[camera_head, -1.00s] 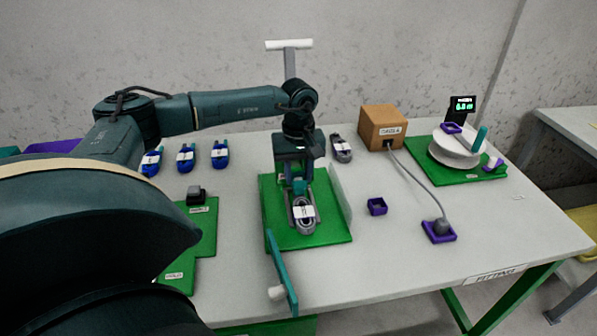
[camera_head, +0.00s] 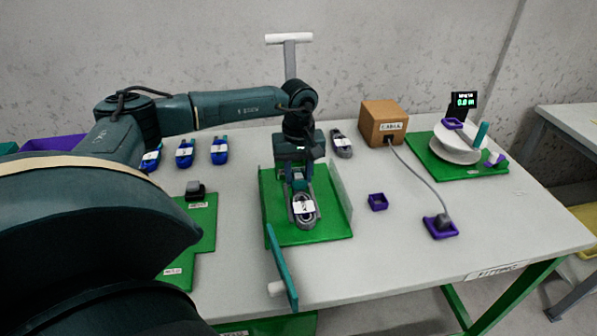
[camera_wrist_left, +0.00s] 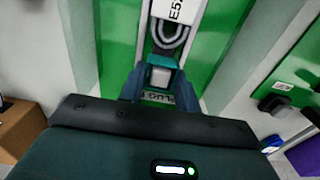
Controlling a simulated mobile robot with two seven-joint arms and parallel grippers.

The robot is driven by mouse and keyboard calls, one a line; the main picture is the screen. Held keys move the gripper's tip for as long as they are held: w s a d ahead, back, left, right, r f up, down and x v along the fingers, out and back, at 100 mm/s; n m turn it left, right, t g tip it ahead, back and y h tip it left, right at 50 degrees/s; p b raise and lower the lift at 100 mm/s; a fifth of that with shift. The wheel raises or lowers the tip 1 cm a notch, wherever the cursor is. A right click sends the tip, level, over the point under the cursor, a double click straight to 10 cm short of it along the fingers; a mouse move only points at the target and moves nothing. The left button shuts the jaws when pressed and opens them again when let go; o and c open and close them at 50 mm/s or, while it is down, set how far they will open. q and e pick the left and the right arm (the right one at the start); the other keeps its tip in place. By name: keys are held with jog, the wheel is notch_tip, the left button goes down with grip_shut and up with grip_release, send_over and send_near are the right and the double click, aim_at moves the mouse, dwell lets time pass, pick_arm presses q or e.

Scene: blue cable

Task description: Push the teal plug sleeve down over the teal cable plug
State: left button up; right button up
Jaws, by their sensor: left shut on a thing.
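My left gripper (camera_head: 299,184) points down over the green board (camera_head: 333,230) in the head view. It is shut on a small teal sleeve, which shows in the wrist view between the dark fingertips (camera_wrist_left: 160,82). The teal sleeve (camera_wrist_left: 175,70) frames a pale block, at the end of a grey cable coil with a white label (camera_head: 303,205). The teal plug cannot be told apart from the sleeve, so how far the sleeve sits over it is unclear. My right gripper is not in view.
A teal lever (camera_head: 282,265) stands at the board's front left edge. Several blue coils (camera_head: 185,155) lie at the back left. A brown box (camera_head: 382,123) with a cable is to the right. A small purple tray (camera_head: 377,202) sits right of the board.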

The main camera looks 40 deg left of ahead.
pick_arm(q)
jog(key=shift+f+b, duration=0.4)
jog(key=shift+f, duration=0.2)
dwell(0.3)
jog(key=o, duration=1)
jog(key=shift+o, duration=0.2)
jog(key=shift+r, duration=0.15)
jog(key=shift+r+p, duration=3.05)
jog(key=shift+r, duration=0.9)
jog(key=shift+f, duration=0.1)
